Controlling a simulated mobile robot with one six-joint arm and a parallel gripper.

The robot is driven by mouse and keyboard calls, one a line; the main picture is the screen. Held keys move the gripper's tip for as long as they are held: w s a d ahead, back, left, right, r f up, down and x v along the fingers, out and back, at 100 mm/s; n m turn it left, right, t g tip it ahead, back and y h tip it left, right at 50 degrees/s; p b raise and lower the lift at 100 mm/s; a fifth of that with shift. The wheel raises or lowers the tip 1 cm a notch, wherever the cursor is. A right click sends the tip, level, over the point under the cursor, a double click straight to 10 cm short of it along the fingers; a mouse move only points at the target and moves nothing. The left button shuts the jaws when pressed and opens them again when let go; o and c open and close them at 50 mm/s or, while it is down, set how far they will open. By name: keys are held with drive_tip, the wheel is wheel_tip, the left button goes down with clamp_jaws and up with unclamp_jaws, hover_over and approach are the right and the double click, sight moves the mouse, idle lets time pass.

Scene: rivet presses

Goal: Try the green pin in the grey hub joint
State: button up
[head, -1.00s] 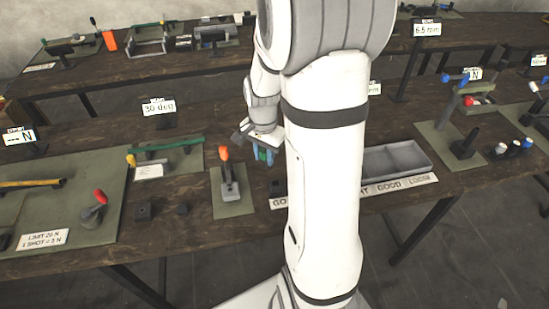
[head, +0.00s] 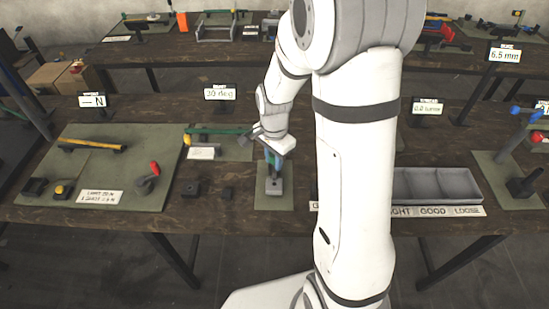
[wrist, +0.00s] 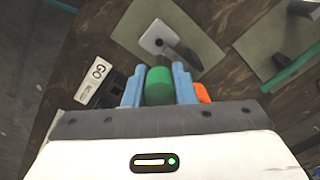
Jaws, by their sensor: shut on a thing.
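My gripper (head: 272,160) is shut on the green pin (wrist: 159,86), which sits between its two blue fingers in the wrist view. In the head view the gripper is above a green mat (head: 273,202) bearing a grey fixture (head: 273,186), probably the grey hub joint. In the wrist view this fixture (wrist: 158,38) has a pale base and a dark upright post. An orange tip (wrist: 202,93) shows just beside the right finger, partly hidden by it. The pin's lower end is out of sight, and I cannot tell whether it touches the fixture.
A grey compartment tray (head: 484,186) stands right of my arm behind a label strip (head: 445,211) reading "GHT GOOD LOOSE". Dark blocks (head: 190,187) lie left of the mat. A panel with a red-handled lever (head: 153,170) is further left. A "30 deg" sign (head: 220,93) stands behind.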

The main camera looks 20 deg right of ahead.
sight(274, 172)
drive_tip(key=shift+f+b, duration=2)
drive_tip(key=shift+f, duration=0.6)
drive_tip(key=shift+f+b, duration=0.4)
drive_tip(key=shift+b, duration=0.05)
drive_tip(key=shift+r, duration=0.1)
idle(0.4)
drive_tip(key=shift+r+p, duration=2.05)
drive_tip(key=shift+r, duration=0.9)
drive_tip(key=s+d, duration=0.4)
drive_tip(key=d, duration=0.9)
drive_tip(key=shift+d+r, duration=0.2)
drive_tip(key=shift+r, duration=0.05)
drive_tip(key=shift+f+b, duration=0.15)
drive_tip(key=shift+b, duration=0.3)
